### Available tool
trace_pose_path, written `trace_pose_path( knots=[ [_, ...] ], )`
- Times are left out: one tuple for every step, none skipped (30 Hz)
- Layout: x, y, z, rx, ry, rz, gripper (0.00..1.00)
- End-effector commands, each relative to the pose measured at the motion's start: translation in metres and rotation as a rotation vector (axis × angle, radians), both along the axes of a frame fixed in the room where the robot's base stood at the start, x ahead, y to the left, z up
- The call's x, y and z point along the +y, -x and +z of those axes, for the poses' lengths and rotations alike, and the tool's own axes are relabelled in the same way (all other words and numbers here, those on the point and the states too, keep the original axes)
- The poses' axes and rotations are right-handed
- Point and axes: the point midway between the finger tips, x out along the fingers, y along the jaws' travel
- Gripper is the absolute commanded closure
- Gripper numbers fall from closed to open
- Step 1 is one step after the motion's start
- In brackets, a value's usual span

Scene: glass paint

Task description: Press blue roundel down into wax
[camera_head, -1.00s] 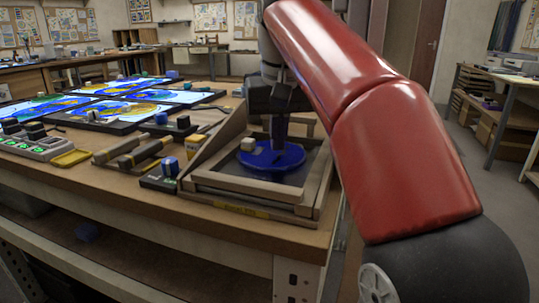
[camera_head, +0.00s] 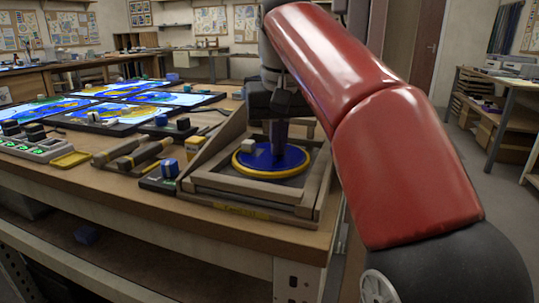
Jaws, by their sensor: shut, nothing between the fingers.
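The blue roundel (camera_head: 262,161) lies inside the wooden frame (camera_head: 240,197) at the near right corner of the bench. A yellow ring now shows all around its edge. A small pale block (camera_head: 248,146) sits on its left part. My gripper (camera_head: 278,150) points straight down onto the roundel, its shut fingertips at or very near its upper face. The exact contact is hard to see. The wax under the roundel is mostly hidden.
My red arm fills the right side. Left of the frame are a blue-topped block (camera_head: 170,168), dark bars on wooden rests (camera_head: 135,155), a yellow tray (camera_head: 70,159) and a control box with green lights (camera_head: 38,146). Lit glass panels (camera_head: 150,99) lie behind.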

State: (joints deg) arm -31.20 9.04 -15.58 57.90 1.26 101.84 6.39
Motion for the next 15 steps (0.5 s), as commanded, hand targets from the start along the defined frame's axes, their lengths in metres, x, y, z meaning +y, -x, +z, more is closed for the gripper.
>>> trace_pose_path(
  knots=[
    [0.000, 0.000, -0.002, 0.008, 0.002, 0.000, 1.00],
    [0.000, 0.000, -0.001, 0.008, 0.002, 0.000, 1.00],
    [0.000, 0.000, 0.000, 0.008, 0.002, 0.000, 1.00],
    [0.000, 0.000, 0.002, 0.008, 0.002, 0.000, 1.00],
    [0.000, 0.000, 0.004, 0.008, 0.002, 0.000, 1.00],
    [0.000, 0.000, 0.007, 0.007, 0.002, 0.000, 1.00],
    [0.000, 0.000, 0.009, 0.007, 0.002, 0.000, 1.00],
    [0.000, 0.000, 0.011, 0.007, 0.002, 0.000, 1.00],
    [0.000, 0.000, 0.013, 0.006, 0.002, 0.000, 1.00],
    [0.000, 0.000, 0.015, 0.006, 0.002, 0.000, 1.00],
    [0.000, 0.000, 0.017, 0.006, 0.002, 0.000, 1.00],
    [0.000, 0.000, 0.019, 0.006, 0.002, 0.000, 1.00],
    [0.000, 0.000, 0.020, 0.005, 0.002, 0.000, 1.00],
    [0.000, 0.000, 0.022, 0.005, 0.002, 0.000, 1.00],
    [0.000, 0.000, 0.024, 0.005, 0.002, 0.000, 1.00]
  ],
)
